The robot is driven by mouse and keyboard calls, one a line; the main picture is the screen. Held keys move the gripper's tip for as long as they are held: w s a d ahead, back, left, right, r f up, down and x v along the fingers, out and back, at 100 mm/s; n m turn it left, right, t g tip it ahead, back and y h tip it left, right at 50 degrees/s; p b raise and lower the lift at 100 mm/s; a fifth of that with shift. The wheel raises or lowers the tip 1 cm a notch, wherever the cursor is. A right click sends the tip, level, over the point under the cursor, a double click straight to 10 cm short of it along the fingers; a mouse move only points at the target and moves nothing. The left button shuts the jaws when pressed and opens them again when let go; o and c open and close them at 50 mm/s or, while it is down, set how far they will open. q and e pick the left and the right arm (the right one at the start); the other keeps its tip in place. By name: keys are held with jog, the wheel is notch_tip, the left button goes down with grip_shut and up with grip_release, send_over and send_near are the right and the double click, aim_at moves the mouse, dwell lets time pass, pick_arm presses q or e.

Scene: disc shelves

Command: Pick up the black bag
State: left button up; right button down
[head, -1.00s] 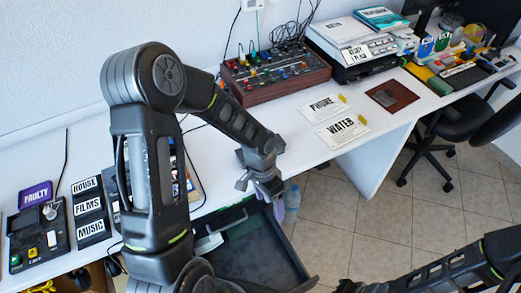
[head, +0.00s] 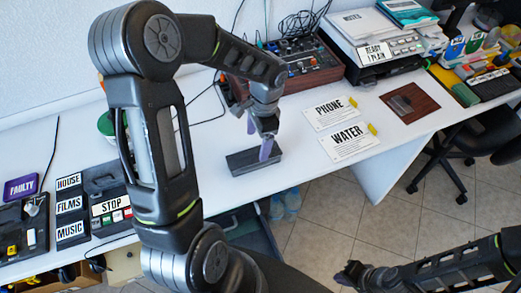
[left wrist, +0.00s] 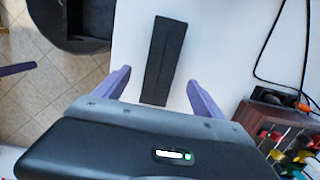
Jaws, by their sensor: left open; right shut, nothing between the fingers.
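A black oblong item (head: 240,163), which looks like the black bag, lies on the white table near its front edge. It also shows in the left wrist view (left wrist: 160,62) as a long dark strip lying ahead of the fingers. My left gripper (head: 259,138) is open, with purple fingers pointing down over the item. In the left wrist view my left gripper (left wrist: 158,86) has its fingers apart, one to each side of the item's near end. I cannot tell whether they touch it. My right gripper (head: 350,274) is shut and empty, low and away from the table.
Signs reading PHONE (head: 330,112) and WATER (head: 349,141) lie right of the item. A control box with knobs (head: 312,65) and cables stands behind. A STOP panel (head: 108,205) is at the left. A bottle (head: 292,203) stands beneath the table edge.

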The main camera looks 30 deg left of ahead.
aim_at(254, 155)
pick_arm(q)
jog(key=shift+s+r, duration=0.1)
jog(key=shift+s, duration=0.2)
jog(key=shift+f, duration=1.35)
jog(key=shift+a+f, duration=0.1)
jog(key=f, duration=0.1)
jog(key=f+p, duration=0.1)
jog(key=f, duration=0.3)
jog(key=shift+s+a, duration=0.2)
jog(key=shift+a, duration=0.1)
jog(key=shift+c, duration=0.4)
grip_shut()
notch_tip(254, 155, up, 10)
jog(key=shift+r, duration=0.1)
dwell(0.4)
